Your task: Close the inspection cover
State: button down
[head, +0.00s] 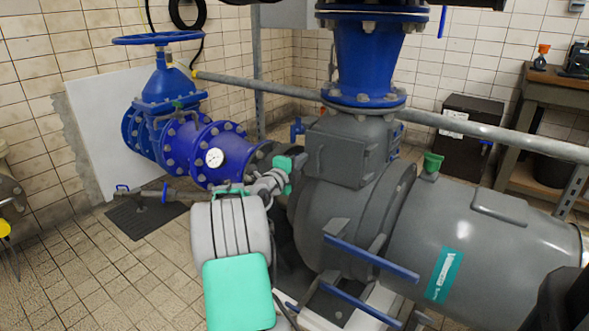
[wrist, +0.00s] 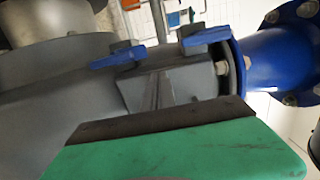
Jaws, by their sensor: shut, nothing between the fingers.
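The grey pump casing carries a box-shaped housing (head: 345,150) below the blue vertical pipe. A flat panel with a bar-like raised edge shows on its front face; I take it for the inspection cover, but cannot tell whether it stands ajar. My gripper (head: 286,170), with green parts, is at the left of this housing, close to the casing; contact cannot be judged. In the wrist view my gripper (wrist: 170,125) shows as a green block with a dark edge, shut and empty. Beyond it are grey metal and two blue levers (wrist: 118,55) (wrist: 205,36).
A grey rail (head: 455,126) runs behind the pump. The grey motor (head: 470,240) fills the right. Tiled floor (head: 100,265) is clear at lower left.

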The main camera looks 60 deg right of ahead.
jog(key=shift+d, duration=0.15)
jog(key=shift+w+d+r+b, duration=0.1)
jog(key=shift+d+r+b, duration=0.05)
jog(key=shift+d+b, duration=0.4)
jog(key=shift+w+d+r+b, duration=0.1)
jog(key=shift+d+r+b, duration=0.05)
jog(key=shift+d+b, duration=0.4)
